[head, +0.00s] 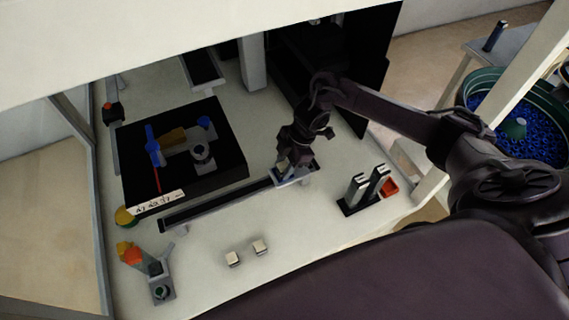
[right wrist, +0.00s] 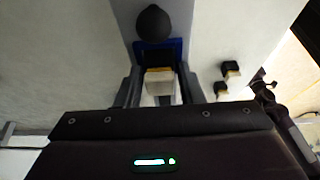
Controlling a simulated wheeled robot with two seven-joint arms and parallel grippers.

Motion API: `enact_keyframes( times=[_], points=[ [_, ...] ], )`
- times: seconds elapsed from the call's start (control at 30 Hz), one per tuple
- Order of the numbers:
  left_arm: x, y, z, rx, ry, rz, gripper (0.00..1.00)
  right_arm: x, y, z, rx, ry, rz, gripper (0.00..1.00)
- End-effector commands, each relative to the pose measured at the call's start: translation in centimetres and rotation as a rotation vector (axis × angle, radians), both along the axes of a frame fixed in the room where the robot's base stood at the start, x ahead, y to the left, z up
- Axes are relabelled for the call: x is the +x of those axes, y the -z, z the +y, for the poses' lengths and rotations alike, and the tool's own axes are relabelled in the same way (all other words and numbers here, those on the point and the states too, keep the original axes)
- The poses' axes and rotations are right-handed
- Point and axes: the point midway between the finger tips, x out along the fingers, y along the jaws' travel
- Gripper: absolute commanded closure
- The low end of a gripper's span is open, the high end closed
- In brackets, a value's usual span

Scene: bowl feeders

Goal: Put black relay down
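My right gripper (head: 290,166) points down at the right end of the dark linear track. In the right wrist view its two fingers (right wrist: 161,88) stand on either side of a small block with a pale face and a yellowish top edge (right wrist: 159,82). I cannot tell whether the fingers press on the block or stand apart from it. A dark blue holder (right wrist: 174,46) lies around or under the block. No fully black relay shows clearly; the gripper hides part of that spot. My left gripper is not in view.
The dark track (head: 215,206) runs left from the gripper. Two pale blocks (head: 233,259) (head: 260,247) sit on the open table front. A black platform (head: 226,165) is left.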

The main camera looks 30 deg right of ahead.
Motion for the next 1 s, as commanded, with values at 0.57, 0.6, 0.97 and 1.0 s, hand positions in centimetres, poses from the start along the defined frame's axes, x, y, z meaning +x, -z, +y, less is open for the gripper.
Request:
enact_keyframes(
  times=[0.57,0.6,0.97,1.0],
  points=[
    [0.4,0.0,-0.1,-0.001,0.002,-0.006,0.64,0.1,-1.9,-0.7,0.000,0.001,-0.004,0.52],
    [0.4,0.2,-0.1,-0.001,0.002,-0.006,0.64,0.1,-2.5,-1.0,0.000,0.000,-0.004,0.52],
    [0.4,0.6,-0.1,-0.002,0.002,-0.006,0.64,-0.1,-9.7,-3.8,-0.003,0.000,-0.004,0.52],
    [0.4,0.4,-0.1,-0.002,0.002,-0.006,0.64,-0.1,-10.2,-4.1,-0.003,0.001,-0.004,0.52]
  ],
)
